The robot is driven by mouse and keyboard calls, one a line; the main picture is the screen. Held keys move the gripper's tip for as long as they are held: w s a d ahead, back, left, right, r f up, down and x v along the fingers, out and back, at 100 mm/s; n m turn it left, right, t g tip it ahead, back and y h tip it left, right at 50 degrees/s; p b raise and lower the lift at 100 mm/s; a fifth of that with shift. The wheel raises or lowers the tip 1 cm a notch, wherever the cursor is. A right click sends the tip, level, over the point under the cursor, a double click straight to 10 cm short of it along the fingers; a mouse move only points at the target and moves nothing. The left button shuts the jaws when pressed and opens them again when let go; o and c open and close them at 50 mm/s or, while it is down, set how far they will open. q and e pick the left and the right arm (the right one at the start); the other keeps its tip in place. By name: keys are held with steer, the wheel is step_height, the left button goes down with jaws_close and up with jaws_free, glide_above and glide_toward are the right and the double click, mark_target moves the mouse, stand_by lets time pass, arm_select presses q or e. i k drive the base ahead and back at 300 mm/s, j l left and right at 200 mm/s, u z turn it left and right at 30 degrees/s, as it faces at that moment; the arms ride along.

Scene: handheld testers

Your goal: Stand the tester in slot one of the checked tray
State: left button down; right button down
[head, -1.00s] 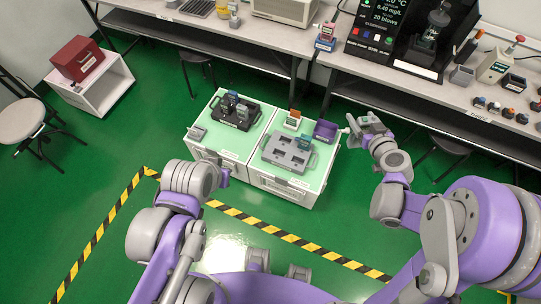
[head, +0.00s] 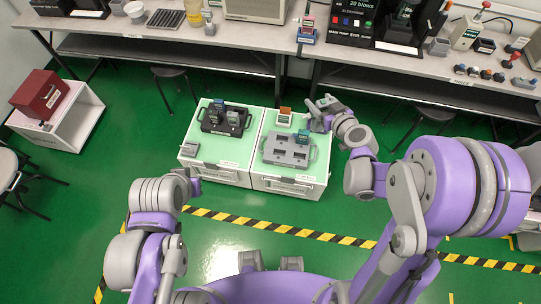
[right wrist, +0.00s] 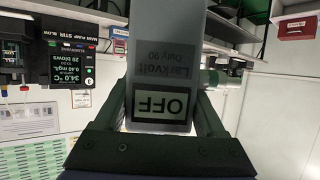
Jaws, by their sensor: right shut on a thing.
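My right gripper (head: 322,108) is shut on a grey tester (right wrist: 160,70), seen large in the right wrist view. The tester's dark-framed screen reads OFF, upside down in that view, with a label above it. In the head view this gripper is above the back right corner of the right-hand cabinet; the tester is too small to make out there. A grey tray (head: 287,158) with dark slots lies on that cabinet. A blue-topped tester (head: 303,135) stands at its back right. My left arm ends near the left cabinet (head: 195,185); its fingers cannot be made out.
A black tray (head: 210,128) with several testers stands on the left cabinet top (head: 195,148). A small holder with an orange-brown thing (head: 285,113) stands behind the grey tray. The bench (head: 240,40) runs along the back, with stools below. Green floor around the cabinets is clear.

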mark_target(279, 157)
steer(key=i+j, duration=0.1)
steer(key=j, duration=1.4)
